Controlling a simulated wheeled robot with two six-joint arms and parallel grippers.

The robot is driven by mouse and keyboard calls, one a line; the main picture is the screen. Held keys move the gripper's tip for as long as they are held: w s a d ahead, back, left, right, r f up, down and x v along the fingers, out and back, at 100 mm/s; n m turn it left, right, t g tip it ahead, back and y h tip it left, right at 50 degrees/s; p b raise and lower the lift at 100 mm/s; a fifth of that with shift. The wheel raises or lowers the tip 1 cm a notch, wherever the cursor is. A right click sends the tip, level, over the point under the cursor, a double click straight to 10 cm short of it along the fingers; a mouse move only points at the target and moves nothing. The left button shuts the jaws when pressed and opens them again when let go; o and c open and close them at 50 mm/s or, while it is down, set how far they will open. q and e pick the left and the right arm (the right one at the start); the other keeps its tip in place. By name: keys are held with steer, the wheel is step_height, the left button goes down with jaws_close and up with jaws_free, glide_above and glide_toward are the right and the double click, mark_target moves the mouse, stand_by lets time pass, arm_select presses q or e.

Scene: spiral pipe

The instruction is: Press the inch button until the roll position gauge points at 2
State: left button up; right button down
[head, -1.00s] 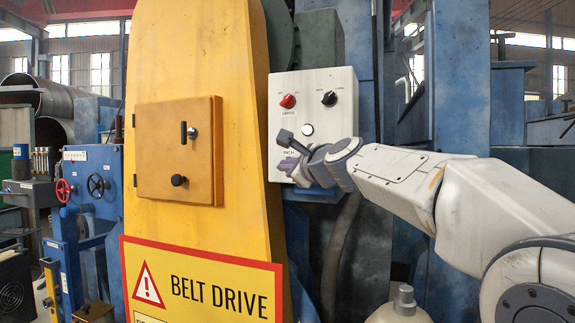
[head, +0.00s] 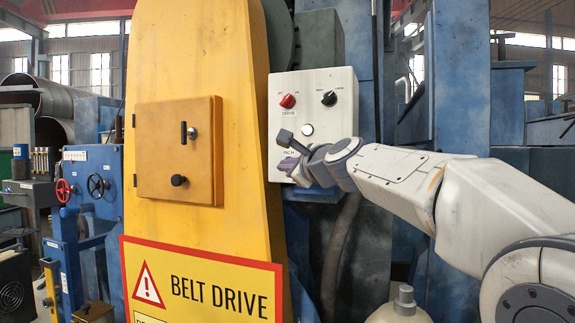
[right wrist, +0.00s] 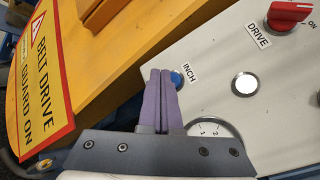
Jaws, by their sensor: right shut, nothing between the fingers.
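The control box (head: 343,89) is a pale panel with the INCH label on its lower part. My right gripper (head: 284,165) is shut, with its purple fingers at the panel's lower left. In the right wrist view, the closed fingertips (right wrist: 160,72) overlap the left edge of the blue inch button (right wrist: 178,78). I cannot tell whether they touch or press it. The roll position gauge (right wrist: 215,127) is a white dial, partly covered by my gripper. Its 1 and 2 marks show, but I cannot make out the pointer. My left gripper is not in view.
The box also carries a red DRIVE knob (head: 288,101), a black knob (head: 329,98) and a white round button (head: 307,129). A yellow belt guard (head: 205,60) stands close on the left, with a BELT DRIVE sign (head: 205,288). Blue machine frames stand behind.

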steer(key=shift+w, duration=0.1)
steer(key=shift+w+d, duration=0.15)
steer(key=shift+w, duration=0.15)
steer(key=shift+w+d, duration=0.15)
steer(key=shift+w, duration=0.2)
stand_by(0.8)
steer(key=shift+s, duration=0.15)
stand_by(0.3)
steer(key=shift+s+a, duration=0.3)
steer(key=shift+s, duration=0.3)
steer(key=s, duration=0.1)
steer(key=s+a, duration=0.1)
steer(key=s, duration=0.1)
steer(key=s+a+p, duration=0.1)
steer(key=shift+s, duration=0.3)
steer(key=shift+d, duration=0.1)
stand_by(2.6)
